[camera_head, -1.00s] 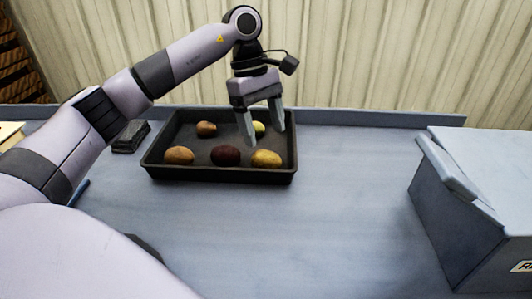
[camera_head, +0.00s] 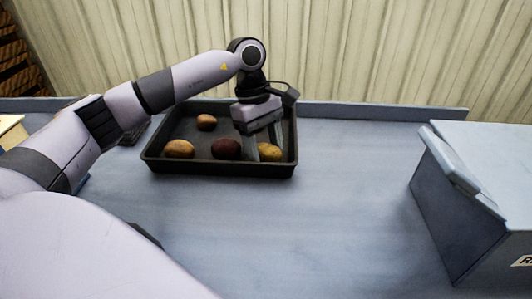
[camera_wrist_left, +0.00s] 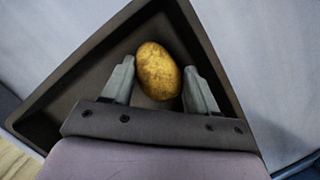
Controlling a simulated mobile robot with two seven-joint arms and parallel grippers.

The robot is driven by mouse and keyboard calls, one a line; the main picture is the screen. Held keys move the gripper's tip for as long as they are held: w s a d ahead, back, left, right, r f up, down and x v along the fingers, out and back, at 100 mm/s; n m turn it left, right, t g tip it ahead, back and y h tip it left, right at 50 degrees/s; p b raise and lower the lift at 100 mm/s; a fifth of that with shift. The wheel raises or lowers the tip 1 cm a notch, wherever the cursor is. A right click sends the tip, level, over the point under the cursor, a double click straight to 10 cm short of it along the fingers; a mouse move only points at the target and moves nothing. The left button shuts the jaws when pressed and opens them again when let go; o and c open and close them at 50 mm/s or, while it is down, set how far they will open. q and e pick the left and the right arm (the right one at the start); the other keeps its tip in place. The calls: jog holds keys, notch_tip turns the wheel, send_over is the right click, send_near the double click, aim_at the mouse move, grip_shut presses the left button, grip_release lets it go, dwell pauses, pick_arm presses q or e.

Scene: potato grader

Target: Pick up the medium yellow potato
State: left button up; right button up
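The yellow potato (camera_head: 269,153) lies at the front right of the black tray (camera_head: 215,172). In the left wrist view the potato (camera_wrist_left: 158,70) sits between the two fingers. My left gripper (camera_head: 264,152) is lowered into the tray, open, with a finger on either side of the potato. The green-yellow potato at the back right is hidden behind the gripper. My right gripper is not in view.
A dark red potato (camera_head: 226,149) lies just left of my left gripper. Two brown potatoes lie farther left, one in front (camera_head: 179,149) and one behind (camera_head: 206,122). A blue-grey box (camera_head: 475,200) stands at the right. The table between is clear.

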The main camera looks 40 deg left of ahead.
pick_arm(q)
jog(key=c, duration=0.3)
